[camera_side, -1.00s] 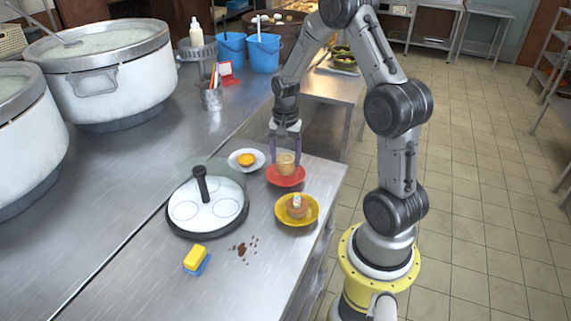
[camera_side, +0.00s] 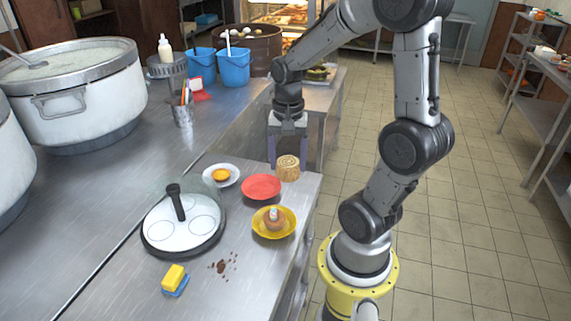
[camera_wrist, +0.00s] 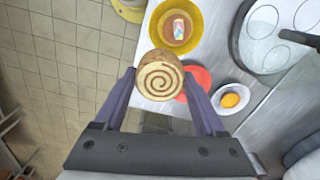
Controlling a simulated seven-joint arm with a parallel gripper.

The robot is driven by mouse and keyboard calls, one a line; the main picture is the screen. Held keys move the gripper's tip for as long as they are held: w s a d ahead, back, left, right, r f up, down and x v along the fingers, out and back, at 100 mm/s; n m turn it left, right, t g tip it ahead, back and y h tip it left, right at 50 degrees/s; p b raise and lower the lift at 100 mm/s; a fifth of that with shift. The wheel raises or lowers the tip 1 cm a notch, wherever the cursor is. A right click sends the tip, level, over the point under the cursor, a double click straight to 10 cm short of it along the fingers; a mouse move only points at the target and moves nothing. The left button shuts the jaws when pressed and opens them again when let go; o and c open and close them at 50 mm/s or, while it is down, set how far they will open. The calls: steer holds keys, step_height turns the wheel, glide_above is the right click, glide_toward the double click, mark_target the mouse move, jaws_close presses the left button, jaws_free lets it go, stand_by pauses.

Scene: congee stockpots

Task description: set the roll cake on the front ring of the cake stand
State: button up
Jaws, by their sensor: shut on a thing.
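The roll cake (camera_side: 288,168) is a tan cylinder with a brown spiral on its end face, which shows in the wrist view (camera_wrist: 160,80). My gripper (camera_side: 287,158) is shut on it, a finger on either side. The cake is held clear of the red plate (camera_side: 261,187), up and to its right in the side view. The cake stand (camera_side: 183,245) is a round white disc with a dark rim, a black upright handle and outlined rings. It stands left of the plates, and its visible rings look empty. The wrist view shows part of it (camera_wrist: 262,35).
A yellow plate (camera_side: 274,236) with a small cake and a white plate (camera_side: 221,184) with an orange-yellow item flank the red plate. A yellow-and-blue sponge (camera_side: 174,280) and brown crumbs (camera_side: 222,266) lie in front. Large pots (camera_side: 80,100) stand at back left.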

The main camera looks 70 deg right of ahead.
steer(key=w+a+r+n, duration=0.1)
steer(key=w+r+n, duration=0.1)
steer(key=w, duration=0.4)
steer(key=w+a+r+n, duration=0.1)
steer(key=w+a+r, duration=0.1)
steer(key=w, duration=0.5)
steer(key=w+a+f+n, duration=0.2)
steer(key=w+a+n, duration=0.2)
steer(key=w+a, duration=0.4)
steer(key=shift+s+a+f, duration=0.15)
steer(key=shift+s+f, duration=0.1)
steer(key=shift+f, duration=2)
steer(key=shift+s+a+f, duration=0.2)
steer(key=shift+s+f, duration=0.05)
steer(key=shift+f, duration=2.05)
steer(key=shift+s+a+f, duration=0.15)
steer(key=shift+s+f, duration=0.1)
steer(key=shift+f, duration=2)
steer(key=shift+f, duration=0.4)
steer(key=o, duration=1.3)
steer(key=shift+c, duration=0.7)
